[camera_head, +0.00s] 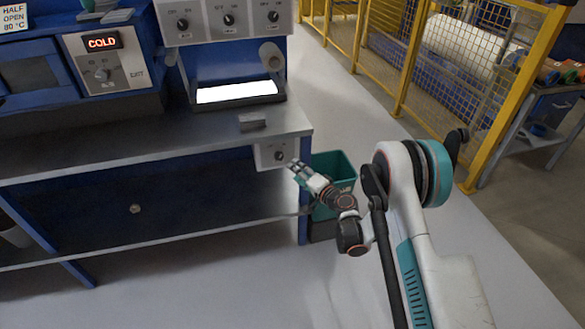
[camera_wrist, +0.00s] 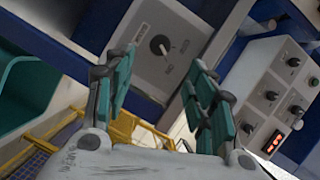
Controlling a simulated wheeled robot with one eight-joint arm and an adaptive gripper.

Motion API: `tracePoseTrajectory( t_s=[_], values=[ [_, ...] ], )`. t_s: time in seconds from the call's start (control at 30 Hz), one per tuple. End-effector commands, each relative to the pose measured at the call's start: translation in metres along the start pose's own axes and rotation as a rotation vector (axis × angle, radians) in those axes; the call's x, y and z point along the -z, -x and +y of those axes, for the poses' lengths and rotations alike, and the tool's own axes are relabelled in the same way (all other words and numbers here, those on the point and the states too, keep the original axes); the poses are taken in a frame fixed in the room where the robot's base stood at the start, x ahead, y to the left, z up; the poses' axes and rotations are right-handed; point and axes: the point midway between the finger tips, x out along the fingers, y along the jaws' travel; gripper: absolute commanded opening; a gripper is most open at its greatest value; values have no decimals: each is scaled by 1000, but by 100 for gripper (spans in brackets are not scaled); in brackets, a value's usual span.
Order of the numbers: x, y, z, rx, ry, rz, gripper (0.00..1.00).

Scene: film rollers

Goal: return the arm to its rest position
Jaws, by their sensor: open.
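My gripper (camera_head: 295,168) is at the right end of the steel workbench, in front of a grey box with a black rotary knob (camera_head: 279,156) under the bench top. In the wrist view my gripper (camera_wrist: 158,85) has its two teal fingers spread apart with nothing between them. The knob (camera_wrist: 160,45) shows just beyond and between the fingers, apart from them as far as I can see. My arm is stretched out from the lower right of the head view.
A teal bin (camera_head: 333,165) stands right behind my gripper, beside the bench leg. The steel bench top (camera_head: 150,140) carries a small grey block (camera_head: 252,121) and a machine with a red COLD display (camera_head: 102,42). A yellow mesh fence (camera_head: 440,80) runs along the right. The floor between is clear.

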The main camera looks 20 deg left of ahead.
Motion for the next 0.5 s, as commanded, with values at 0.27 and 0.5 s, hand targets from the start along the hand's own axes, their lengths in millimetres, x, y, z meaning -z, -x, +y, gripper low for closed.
tracePoseTrajectory(
  t_s=[0.27, 0.5],
  values=[
    [0, 6, 0, 0, 0, 0, 51],
    [0, 6, 0, 0, 0, 0, 51]
  ],
)
